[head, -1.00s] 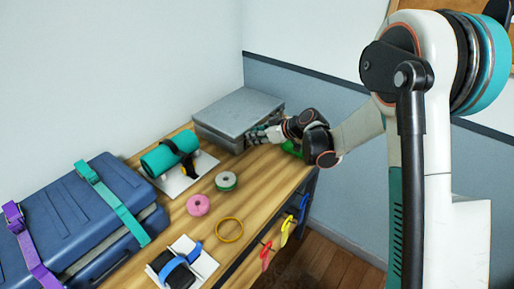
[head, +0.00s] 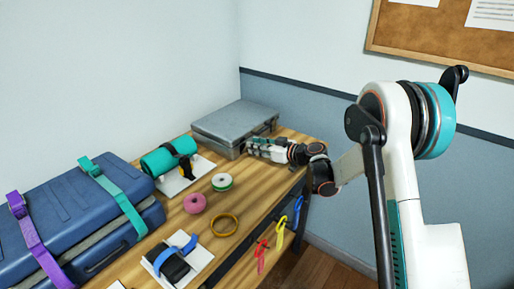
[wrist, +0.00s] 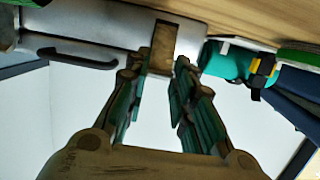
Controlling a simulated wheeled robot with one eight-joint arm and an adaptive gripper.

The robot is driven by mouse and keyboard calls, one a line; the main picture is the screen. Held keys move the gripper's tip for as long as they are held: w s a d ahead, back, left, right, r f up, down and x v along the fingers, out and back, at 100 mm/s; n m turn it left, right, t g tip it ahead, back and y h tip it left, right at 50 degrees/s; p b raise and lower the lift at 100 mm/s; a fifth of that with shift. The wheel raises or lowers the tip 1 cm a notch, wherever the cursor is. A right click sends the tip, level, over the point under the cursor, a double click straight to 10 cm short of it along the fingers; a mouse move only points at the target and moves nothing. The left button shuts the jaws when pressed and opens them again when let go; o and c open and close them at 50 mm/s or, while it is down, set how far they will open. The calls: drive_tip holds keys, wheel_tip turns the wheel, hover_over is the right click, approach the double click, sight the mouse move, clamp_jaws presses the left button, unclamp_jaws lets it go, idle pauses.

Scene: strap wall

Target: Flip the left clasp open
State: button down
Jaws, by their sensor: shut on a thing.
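The grey metal case (head: 232,118) stands at the far end of the bench with its lid down. In the wrist view its front (wrist: 110,30) is upside down, with a dark handle (wrist: 75,58) at the left. A brown, strap-like left clasp (wrist: 163,45) is on the case front, right of the handle there. My gripper (head: 249,148) reaches the case front from the right. In the wrist view its fingertips (wrist: 167,66) are on either side of the clasp's end, shut on it. The fingers hide part of the clasp in the head view, and how far it is turned is unclear.
A teal roll (head: 158,161) with a black strap lies left of the case. Pink (head: 195,203) and green-white (head: 222,182) tape rolls and a yellow ring (head: 225,225) lie nearer. A blue strapped case (head: 65,210) fills the left. Coloured hooks hang on the bench's front edge.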

drive_tip(key=c, duration=1.4)
unclamp_jaws()
drive_tip(key=shift+o, duration=0.2)
drive_tip(key=v, duration=1.2)
